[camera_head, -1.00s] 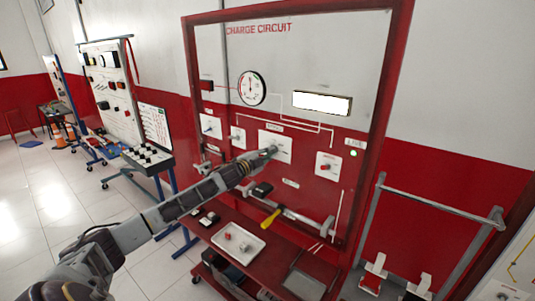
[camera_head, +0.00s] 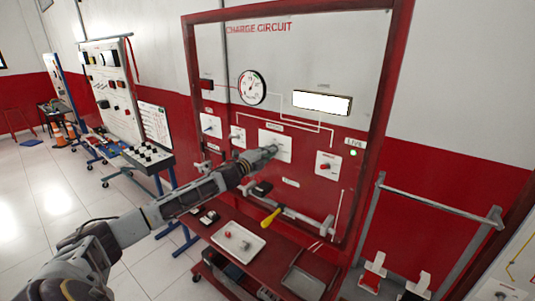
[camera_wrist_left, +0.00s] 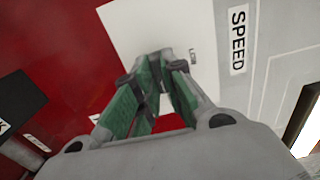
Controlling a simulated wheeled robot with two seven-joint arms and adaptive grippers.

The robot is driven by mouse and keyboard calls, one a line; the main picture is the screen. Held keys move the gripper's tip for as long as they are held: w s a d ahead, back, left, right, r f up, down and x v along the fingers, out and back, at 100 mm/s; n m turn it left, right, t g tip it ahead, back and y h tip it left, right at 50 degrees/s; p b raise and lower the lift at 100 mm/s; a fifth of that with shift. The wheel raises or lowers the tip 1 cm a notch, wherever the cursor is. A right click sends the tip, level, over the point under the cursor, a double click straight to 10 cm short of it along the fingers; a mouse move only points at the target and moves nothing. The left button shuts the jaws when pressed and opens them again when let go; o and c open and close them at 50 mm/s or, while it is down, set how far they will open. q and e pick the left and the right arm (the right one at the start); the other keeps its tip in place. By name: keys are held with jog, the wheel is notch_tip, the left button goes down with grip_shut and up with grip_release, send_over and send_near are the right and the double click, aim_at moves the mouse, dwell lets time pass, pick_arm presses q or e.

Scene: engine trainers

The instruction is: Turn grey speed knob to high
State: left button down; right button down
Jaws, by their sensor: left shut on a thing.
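My left arm reaches in from the left to the red CHARGE CIRCUIT board. The left gripper (camera_head: 268,152) is at the white speed plate (camera_head: 284,141) in the middle of the board. In the left wrist view, the green-padded fingers (camera_wrist_left: 159,88) close together over this plate (camera_wrist_left: 203,25), beside the SPEED label (camera_wrist_left: 238,40). They are shut on the grey speed knob, which is mostly hidden between them. A LOW mark shows just beyond the fingers. The knob's pointing direction cannot be made out. My right gripper is not in view.
A round gauge (camera_head: 252,87) and a white display (camera_head: 321,103) sit above the plate. A red knob plate (camera_head: 328,165) is to the right, with a lit green lamp (camera_head: 353,153) above it. Below are a yellow-handled tool (camera_head: 270,218) and a pale tray (camera_head: 238,242).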

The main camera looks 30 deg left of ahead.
pick_arm(q)
jog(key=c, duration=1.5)
grip_release()
jog(key=shift+s+f, duration=0.1)
jog(key=shift+s, duration=0.1)
jog(key=s, duration=1.1)
jog(key=shift+s+a, duration=0.2)
jog(key=shift+a, duration=0.25)
jog(key=shift+n, duration=0.4)
dwell(0.7)
